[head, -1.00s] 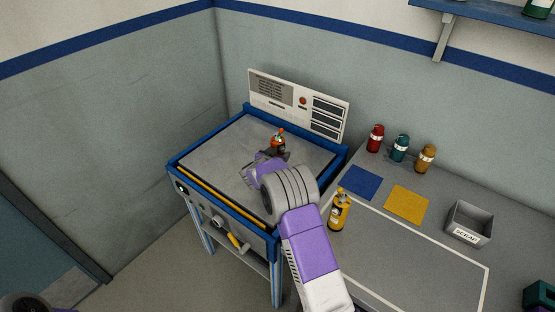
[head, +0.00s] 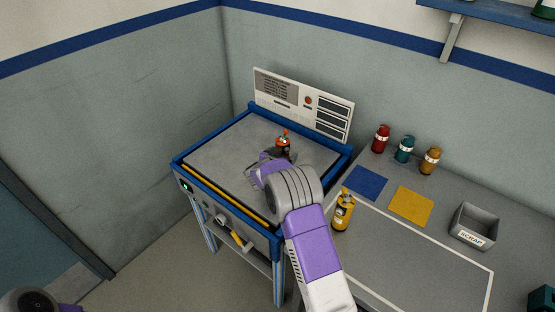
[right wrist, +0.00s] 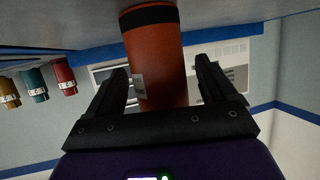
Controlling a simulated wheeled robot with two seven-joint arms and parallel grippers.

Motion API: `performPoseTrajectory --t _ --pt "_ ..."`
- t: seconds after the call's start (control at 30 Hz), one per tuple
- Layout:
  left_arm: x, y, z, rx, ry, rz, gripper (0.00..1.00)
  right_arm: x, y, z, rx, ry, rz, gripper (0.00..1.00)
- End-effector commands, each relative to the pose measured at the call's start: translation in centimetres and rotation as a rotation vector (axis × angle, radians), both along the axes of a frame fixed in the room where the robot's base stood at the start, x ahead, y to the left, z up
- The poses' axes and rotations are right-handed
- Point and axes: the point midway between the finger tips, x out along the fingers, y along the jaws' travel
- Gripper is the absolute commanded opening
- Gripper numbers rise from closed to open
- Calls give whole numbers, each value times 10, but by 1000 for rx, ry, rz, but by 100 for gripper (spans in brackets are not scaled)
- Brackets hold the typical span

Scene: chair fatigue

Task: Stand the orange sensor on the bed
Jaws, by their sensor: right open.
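The orange sensor (head: 284,140) is a cylinder with a dark band. It appears upright on the grey bed (head: 225,150) of the blue-framed machine, towards the back panel. In the right wrist view, which is upside down, the orange sensor (right wrist: 158,60) is between the two dark fingers of my right gripper (right wrist: 172,88). There are gaps beside both fingers, so the jaws are open around it. In the head view my right gripper (head: 277,158) is low over the bed and partly hidden by my wrist. My left gripper is out of view.
A yellow bottle (head: 343,211) stands at the bench's left edge. A scrap bin (head: 474,227) is at right.

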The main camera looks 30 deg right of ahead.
Motion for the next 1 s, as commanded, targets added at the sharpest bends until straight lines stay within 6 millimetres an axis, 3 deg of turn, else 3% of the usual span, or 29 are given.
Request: performPoseTrajectory --t 0.53,1.0 --pt "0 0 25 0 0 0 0 -57 76 40 1 2 4 85" --pt "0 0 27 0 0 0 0 -66 87 44 0 2 2 85"
